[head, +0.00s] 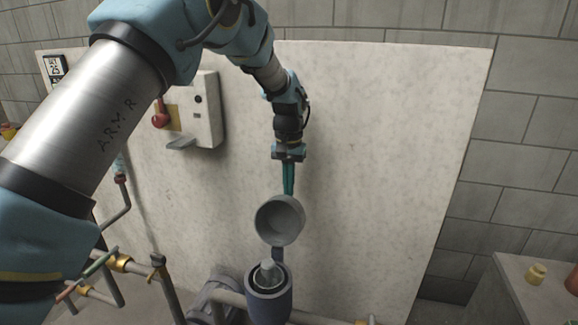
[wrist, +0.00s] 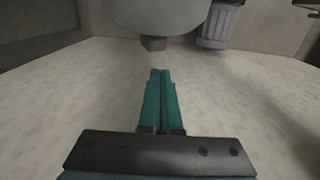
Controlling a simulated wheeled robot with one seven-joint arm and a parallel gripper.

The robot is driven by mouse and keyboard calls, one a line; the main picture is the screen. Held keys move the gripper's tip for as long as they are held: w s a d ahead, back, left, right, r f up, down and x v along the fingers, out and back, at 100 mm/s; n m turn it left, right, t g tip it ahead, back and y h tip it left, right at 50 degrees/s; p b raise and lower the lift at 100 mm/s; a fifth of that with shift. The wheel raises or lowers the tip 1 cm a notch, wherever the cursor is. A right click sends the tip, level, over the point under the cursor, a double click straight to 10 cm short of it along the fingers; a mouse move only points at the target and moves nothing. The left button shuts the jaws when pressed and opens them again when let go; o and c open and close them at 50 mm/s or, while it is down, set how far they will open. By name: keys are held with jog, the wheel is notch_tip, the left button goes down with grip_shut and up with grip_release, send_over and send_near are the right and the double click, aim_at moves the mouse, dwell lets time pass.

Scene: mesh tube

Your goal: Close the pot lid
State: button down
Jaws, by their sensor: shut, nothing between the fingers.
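The pot (head: 268,297) is a dark grey cylinder low in the middle of the head view, with a pale rounded piece inside its open mouth. Its round grey lid (head: 280,221) stands open above it, tilted up, joined by a hinge at the back. My gripper (head: 288,192) points down just above and behind the lid's upper edge, with its teal fingers together and empty. In the wrist view my gripper (wrist: 161,75) shows shut, with the lid's grey back (wrist: 165,14) ahead of it. I cannot tell whether the fingertips touch the lid.
A pale marble panel (head: 390,150) stands close behind the pot. Pipes with brass fittings (head: 121,263) run at the lower left. A wall box with a red handle (head: 160,113) is at the left. A grey ledge (head: 520,300) with small objects is at the lower right.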

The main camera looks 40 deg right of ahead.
aim_at(286, 214)
jog(key=shift+s+a+r+p, duration=0.3)
jog(key=shift+s+a, duration=0.2)
jog(key=shift+a, duration=0.35)
jog(key=shift+s+a+r+p, duration=0.25)
jog(key=shift+s+a, duration=0.25)
jog(key=shift+a, duration=0.3)
